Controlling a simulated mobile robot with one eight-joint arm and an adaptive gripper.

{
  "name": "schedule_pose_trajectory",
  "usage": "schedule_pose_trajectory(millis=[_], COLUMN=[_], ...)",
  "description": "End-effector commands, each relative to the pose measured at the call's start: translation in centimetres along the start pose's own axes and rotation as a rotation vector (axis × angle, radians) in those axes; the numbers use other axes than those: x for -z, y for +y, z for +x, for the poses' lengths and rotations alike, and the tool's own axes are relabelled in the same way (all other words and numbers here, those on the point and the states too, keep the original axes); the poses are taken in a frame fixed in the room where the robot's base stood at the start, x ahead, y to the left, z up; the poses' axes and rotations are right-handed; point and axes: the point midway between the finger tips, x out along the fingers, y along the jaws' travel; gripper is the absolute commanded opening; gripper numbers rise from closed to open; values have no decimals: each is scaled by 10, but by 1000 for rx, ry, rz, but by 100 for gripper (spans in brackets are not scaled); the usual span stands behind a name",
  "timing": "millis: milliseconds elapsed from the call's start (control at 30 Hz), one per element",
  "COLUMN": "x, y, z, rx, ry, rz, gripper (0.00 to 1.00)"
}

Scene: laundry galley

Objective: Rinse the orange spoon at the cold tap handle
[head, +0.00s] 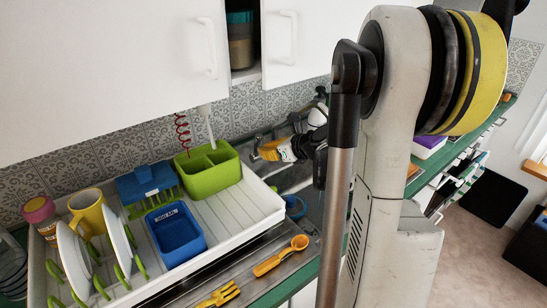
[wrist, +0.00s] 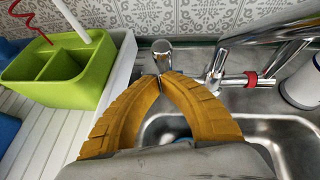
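The orange spoon (head: 281,256) lies on the metal drainer beside the white dish rack, well apart from my gripper. My gripper (head: 257,152) reaches over the sink toward the wall in the head view. In the wrist view its two orange-brown fingers (wrist: 161,77) curve together and their tips meet, with nothing visible held between them. A chrome tap handle (wrist: 162,52) stands directly beyond the fingertips; I cannot tell whether they touch it. No cold marking shows on it. To its right, another chrome tap part carries a red ring (wrist: 252,79).
The white dish rack (head: 262,212) holds plates, a yellow mug, a blue tub (head: 177,236) and a green caddy (head: 209,170). An orange fork (head: 219,294) lies in front. A blue item (head: 294,207) sits at the sink. White cupboards (head: 110,70) hang above.

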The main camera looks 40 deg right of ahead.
Motion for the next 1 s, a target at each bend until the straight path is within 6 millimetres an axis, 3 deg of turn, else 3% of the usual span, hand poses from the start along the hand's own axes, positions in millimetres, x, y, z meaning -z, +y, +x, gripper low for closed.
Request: schedule_pose_trajectory(millis=[367, 567, 1000], x=[-2, -16, -11], y=[0, -2, -2], z=[2, 10, 9], rx=[1, 1, 0], ry=[0, 0, 0], rz=[0, -2, -1], gripper=[0, 0, 0])
